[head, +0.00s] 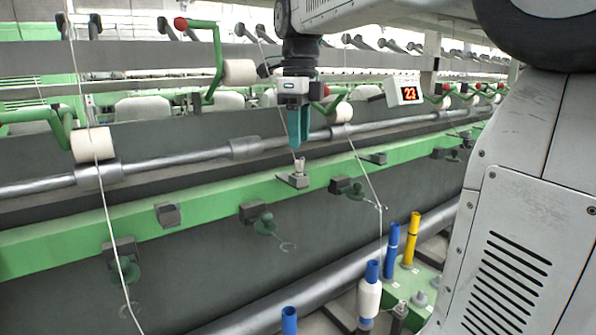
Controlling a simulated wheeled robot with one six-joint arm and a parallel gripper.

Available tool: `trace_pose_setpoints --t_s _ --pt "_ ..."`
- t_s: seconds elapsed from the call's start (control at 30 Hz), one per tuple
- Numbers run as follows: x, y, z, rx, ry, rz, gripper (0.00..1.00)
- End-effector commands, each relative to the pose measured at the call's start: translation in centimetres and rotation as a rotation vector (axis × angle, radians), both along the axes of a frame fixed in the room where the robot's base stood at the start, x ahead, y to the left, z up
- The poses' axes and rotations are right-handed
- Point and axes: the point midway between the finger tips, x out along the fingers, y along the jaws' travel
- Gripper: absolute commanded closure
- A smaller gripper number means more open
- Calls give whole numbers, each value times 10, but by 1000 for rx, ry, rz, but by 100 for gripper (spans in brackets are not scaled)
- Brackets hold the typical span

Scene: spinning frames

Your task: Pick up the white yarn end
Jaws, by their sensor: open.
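My gripper (300,143) hangs with its teal fingers pointing down, open, in front of the spinning frame. A small grey bracket (293,181) on the green rail sits just below the fingertips. A small pale upright piece (300,165) rises from the bracket, with a faint thin strand above it near the fingertips. This may be the white yarn end, but it is too small to be sure. The fingers appear empty. Whether they touch the strand cannot be told.
The green rail (225,215) carries several brackets and green hooks. One white yarn (105,205) hangs at the left; another (370,182) runs down at the right toward a white-wound blue bobbin (370,297). Blue and yellow tubes (411,240) stand lower right. A display (404,92) reads 23.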

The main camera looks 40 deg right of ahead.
Motion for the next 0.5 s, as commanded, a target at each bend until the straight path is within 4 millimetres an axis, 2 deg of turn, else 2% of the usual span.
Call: trace_pose_setpoints --t_s 0.3,0.5 --pt "-2 3 -44 0 1 1 59" --pt "-1 3 -55 0 0 0 59"
